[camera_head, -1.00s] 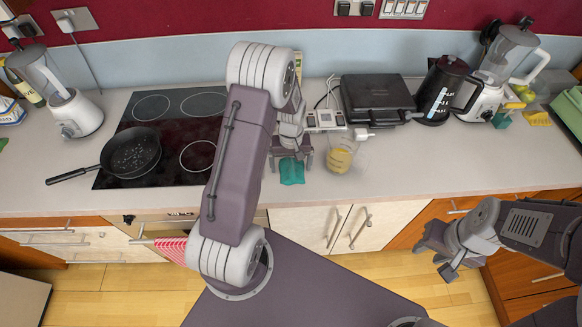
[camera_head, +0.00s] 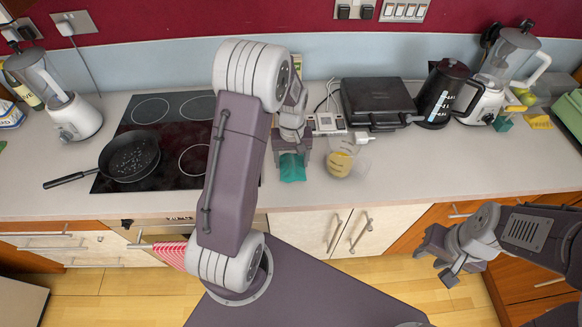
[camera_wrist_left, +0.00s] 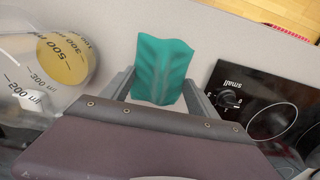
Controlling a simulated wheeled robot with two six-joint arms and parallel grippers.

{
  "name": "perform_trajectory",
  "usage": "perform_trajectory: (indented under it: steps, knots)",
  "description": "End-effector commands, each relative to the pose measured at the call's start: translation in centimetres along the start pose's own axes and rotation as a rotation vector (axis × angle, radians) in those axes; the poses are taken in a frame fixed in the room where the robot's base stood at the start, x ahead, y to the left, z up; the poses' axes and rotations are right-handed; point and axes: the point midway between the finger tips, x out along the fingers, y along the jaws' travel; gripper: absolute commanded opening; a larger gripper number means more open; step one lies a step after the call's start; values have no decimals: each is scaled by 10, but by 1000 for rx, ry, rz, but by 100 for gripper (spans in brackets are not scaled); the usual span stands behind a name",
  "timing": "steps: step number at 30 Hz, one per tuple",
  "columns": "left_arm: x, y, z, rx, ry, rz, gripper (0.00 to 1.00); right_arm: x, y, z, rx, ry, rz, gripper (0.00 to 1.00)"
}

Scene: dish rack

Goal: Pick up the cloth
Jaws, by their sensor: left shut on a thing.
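The teal cloth (camera_head: 292,170) is at the front part of the worktop, between the hob and the measuring cup. My left gripper (camera_head: 292,157) reaches down from above and is shut on it. In the left wrist view the cloth (camera_wrist_left: 162,72) stands bunched up between the two fingers, with folds running along it. I cannot tell whether its lower edge still touches the worktop. My right gripper (camera_head: 436,260) is open and empty, off the worktop at the lower right, in front of the cabinets.
A clear measuring cup (camera_head: 342,160) with yellow contents stands close right of the left gripper. The black hob (camera_head: 170,118) with a frying pan (camera_head: 130,157) is to the left. A black grill (camera_head: 376,103) and kettle (camera_head: 446,92) stand behind right. The worktop's front right (camera_head: 430,170) is clear.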

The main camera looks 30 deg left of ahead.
Motion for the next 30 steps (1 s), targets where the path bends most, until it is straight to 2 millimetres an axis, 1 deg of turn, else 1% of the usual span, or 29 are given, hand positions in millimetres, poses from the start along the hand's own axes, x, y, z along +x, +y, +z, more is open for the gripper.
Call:
perform_trajectory:
  steps: [1,6,12,15,18,26,27,30]
  knots:
    - [-4,10,10,8,-1,0,30,4,0,0,0,0,0,36]
    - [-28,36,42,10,0,1,30,10,0,1,0,0,0,36]
    - [-53,62,73,8,-2,0,30,14,0,2,0,0,0,36]
    - [-61,70,82,5,-3,0,30,15,0,2,0,0,0,36]
    - [-64,73,86,4,-3,0,30,15,0,2,0,0,0,36]
    - [-66,74,87,2,-4,-1,30,15,0,2,0,0,0,36]
    - [-65,74,87,2,-4,-1,60,15,0,2,0,0,0,36]
    - [-65,74,87,2,-4,-1,36,15,0,2,0,0,0,36]
